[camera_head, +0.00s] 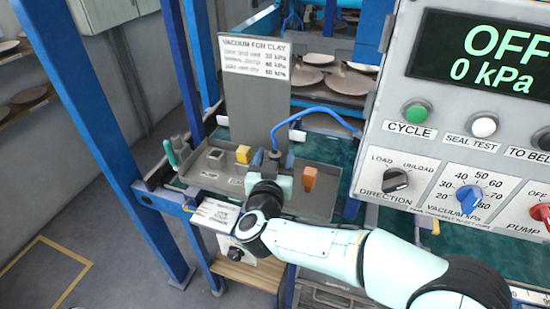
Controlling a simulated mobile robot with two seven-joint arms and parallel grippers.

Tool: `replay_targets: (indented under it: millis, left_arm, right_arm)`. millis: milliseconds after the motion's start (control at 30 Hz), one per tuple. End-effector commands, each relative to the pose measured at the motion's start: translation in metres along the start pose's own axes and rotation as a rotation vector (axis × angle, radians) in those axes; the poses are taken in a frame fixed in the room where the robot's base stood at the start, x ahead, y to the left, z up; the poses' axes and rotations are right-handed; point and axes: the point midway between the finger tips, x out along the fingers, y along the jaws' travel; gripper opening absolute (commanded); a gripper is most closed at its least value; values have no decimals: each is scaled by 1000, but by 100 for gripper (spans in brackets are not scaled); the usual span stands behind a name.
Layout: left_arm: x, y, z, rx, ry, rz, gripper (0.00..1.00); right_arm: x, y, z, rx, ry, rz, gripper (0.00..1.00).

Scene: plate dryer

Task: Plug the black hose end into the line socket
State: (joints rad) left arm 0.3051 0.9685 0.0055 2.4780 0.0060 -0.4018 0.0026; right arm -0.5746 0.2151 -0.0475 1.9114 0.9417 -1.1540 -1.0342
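My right gripper (273,160) reaches in from the lower right and points away over a grey tray (225,190). A blue hose (305,110) arches from behind the control panel and drops to a dark hose end (276,152) at my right gripper's fingers. The fingers appear to stand on either side of this end, but whether they press on it is not clear. The line socket cannot be made out; my wrist hides part of the tray. My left gripper is out of view.
A yellow block (243,154) and an orange block (309,178) stand in the tray. A grey sign plate (256,100) rises behind it. The control panel (470,110) reads OFF, 0 kPa, and fills the right. Blue posts (95,130) stand left.

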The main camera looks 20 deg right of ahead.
Motion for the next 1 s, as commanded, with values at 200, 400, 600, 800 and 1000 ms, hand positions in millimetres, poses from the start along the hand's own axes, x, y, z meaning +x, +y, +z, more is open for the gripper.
replay_targets:
  millis: [200, 400, 600, 800, 1000]
  left_arm:
    - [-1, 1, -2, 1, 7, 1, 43]
    - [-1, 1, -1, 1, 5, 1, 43]
    - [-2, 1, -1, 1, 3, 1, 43]
    - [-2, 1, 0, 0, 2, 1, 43]
    - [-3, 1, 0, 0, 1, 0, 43]
  right_arm:
    - [-2, 0, 0, 0, 0, -1, 63]
    - [-34, -1, -1, 1, 0, -4, 63]
    - [-80, -1, 0, 0, 0, -5, 63]
    - [-117, -1, 0, 0, 0, -4, 63]
    - [-133, 0, 0, 0, 0, 0, 63]
